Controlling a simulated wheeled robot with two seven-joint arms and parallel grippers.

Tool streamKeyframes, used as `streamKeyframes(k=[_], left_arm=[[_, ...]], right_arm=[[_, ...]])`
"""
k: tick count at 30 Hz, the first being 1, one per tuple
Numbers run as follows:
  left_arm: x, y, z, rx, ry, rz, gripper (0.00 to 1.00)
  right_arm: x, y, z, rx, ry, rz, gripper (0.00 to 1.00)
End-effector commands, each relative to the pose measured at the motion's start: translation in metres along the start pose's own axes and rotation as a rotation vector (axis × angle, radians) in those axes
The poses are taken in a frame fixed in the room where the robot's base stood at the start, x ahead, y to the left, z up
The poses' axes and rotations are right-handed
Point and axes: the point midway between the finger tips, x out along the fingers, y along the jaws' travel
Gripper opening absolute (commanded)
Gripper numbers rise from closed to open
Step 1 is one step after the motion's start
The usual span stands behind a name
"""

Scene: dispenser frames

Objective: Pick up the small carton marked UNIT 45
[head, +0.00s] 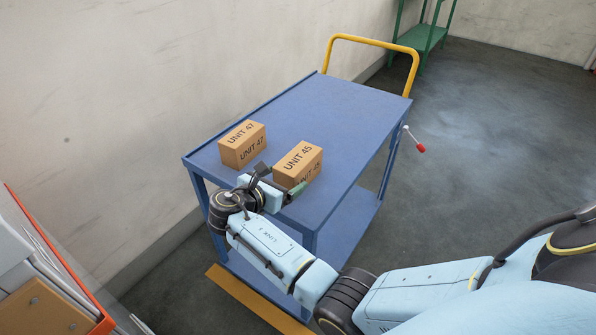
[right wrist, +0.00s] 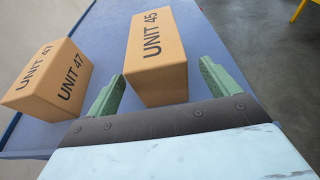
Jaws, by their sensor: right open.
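The small carton marked UNIT 45 (head: 299,163) is a brown box on the blue cart top, near its front right. It also shows in the right wrist view (right wrist: 156,60), upright between the fingers. My right gripper (head: 280,184) is open at the near side of this carton. In the right wrist view its two green fingers (right wrist: 164,92) stand on either side of the carton's near end, with a gap showing at the left finger. The carton's lower near part is hidden by the gripper in the head view. My left gripper is not in view.
A similar carton marked UNIT 47 (head: 242,145) stands just left of UNIT 45, also in the right wrist view (right wrist: 48,80). The blue cart (head: 335,105) has a yellow handle (head: 372,41) at its far end. The far cart top is clear. A wall runs along the left.

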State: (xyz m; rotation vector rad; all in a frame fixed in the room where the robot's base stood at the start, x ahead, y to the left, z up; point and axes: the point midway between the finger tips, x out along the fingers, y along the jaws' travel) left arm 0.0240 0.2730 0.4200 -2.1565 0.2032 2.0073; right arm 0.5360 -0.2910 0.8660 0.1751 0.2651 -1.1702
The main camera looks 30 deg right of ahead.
Motion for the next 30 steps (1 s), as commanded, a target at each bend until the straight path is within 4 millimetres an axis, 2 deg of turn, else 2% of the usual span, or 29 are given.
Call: streamKeyframes(k=[5,15,21,23,30], left_arm=[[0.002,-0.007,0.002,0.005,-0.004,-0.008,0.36],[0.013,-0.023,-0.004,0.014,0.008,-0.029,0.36],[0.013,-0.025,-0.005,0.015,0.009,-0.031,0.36],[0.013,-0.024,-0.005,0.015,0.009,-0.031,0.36],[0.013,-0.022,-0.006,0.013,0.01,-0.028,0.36]], right_arm=[[0.009,0.001,0.002,0.001,-0.001,0.0,0.87],[0.054,0.002,0.007,0.0,0.0,-0.001,0.87],[0.055,0.003,0.008,0.001,0.001,0.001,0.87],[0.055,0.002,0.008,0.001,0.001,0.001,0.82],[0.054,0.002,0.008,0.001,0.001,0.001,0.51]])
